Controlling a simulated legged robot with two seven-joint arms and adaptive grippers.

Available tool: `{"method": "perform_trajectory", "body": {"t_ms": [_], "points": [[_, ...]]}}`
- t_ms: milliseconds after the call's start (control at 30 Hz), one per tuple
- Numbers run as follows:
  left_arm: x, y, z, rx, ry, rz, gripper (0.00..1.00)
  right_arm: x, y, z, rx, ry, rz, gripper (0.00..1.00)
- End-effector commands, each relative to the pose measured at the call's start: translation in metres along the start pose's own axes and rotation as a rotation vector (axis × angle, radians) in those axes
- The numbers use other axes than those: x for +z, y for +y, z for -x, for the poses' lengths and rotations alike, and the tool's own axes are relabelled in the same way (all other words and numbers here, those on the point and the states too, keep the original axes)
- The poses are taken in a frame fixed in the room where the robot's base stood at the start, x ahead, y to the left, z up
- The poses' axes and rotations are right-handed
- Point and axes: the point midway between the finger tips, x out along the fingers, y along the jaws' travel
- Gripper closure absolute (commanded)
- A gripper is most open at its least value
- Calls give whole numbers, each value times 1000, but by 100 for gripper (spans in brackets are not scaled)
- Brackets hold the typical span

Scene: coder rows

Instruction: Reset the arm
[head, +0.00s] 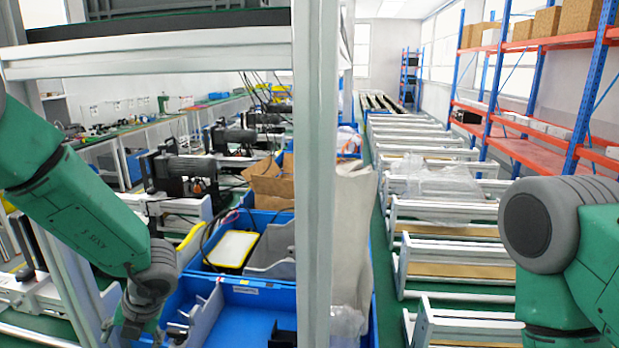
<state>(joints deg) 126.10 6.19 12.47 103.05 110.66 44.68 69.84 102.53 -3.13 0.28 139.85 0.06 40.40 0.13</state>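My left arm (85,215) is green with grey joints and comes in from the left, sloping down in front of a metal rack. Its far end (132,325) is small and dark beside a blue bin, and its fingers cannot be made out. My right arm (560,255) shows at the lower right as a large grey joint with green links. It leads down out of the picture, so my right gripper is hidden below the edge. No held object can be seen at either arm.
A metal post (315,180) and shelf beam (150,52) stand close in front. A blue bin (240,300) holds grey parts, with a yellow-rimmed white tray (232,248) behind. White roller racks (450,255) run along the right. Blue-and-orange shelving (530,150) holds cardboard boxes.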

Motion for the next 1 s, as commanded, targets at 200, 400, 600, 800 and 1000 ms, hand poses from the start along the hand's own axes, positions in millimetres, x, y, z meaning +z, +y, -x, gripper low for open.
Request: {"method": "perform_trajectory", "body": {"t_ms": [200,400,600,800,1000], "points": [[-58,4,-67,129,-58,-824,32,0,0,0,0,-1,0,32],[-135,-16,-110,129,-146,-1718,32,0,0,0,0,0,0,32],[-228,-45,-122,15,-326,-2464,32,0,0,0,0,0,0,32],[-311,-63,-112,-136,-588,-2952,32,0,0,0,0,0,0,32],[-348,-82,-125,177,718,2944,32,1,0,-27,0,1,0,32]]}}
